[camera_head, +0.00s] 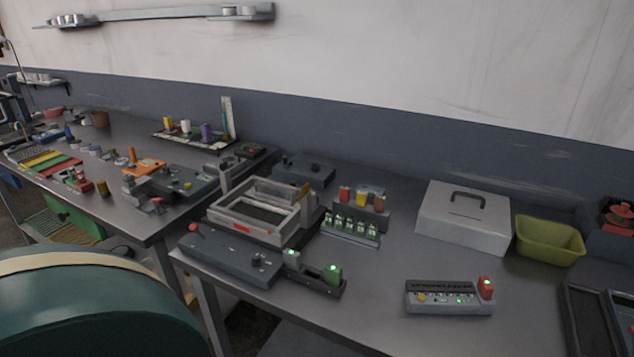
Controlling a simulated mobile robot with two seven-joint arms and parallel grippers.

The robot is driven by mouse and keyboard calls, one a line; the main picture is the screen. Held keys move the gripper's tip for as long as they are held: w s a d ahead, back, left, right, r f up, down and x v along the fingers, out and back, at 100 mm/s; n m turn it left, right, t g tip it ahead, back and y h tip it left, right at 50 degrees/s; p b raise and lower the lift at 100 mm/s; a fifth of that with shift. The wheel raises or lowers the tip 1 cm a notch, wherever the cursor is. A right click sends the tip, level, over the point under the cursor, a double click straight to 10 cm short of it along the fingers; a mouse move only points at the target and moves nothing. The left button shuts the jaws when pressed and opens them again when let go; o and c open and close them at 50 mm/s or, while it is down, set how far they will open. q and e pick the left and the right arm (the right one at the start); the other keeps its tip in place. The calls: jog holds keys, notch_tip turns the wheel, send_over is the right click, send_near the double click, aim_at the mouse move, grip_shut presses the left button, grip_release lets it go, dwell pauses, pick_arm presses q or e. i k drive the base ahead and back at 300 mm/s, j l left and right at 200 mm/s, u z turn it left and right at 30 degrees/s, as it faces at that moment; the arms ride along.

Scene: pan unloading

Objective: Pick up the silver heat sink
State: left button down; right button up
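I cannot make out a silver heat sink for sure in the head view. The workbench (385,290) holds several small devices, too small in the picture to identify as it. A light grey box with a dark handle (462,222) stands at the right. A silver-grey frame fixture (258,213) with a dark inside sits near the middle. Neither of my grippers is in view.
A yellow-green bin (550,241) stands right of the grey box. A small control unit with lit buttons (449,297) lies near the front. A second table (125,215) at the left is crowded with parts. A rounded teal shape (90,310) fills the lower left. Bench surface around the control unit is clear.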

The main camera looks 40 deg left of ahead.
aim_at(279, 194)
jog(key=u, duration=1.55)
jog(key=i+j+z, duration=0.1)
jog(key=j, duration=1.05)
jog(key=i+j+z, duration=0.15)
jog(key=j, duration=0.4)
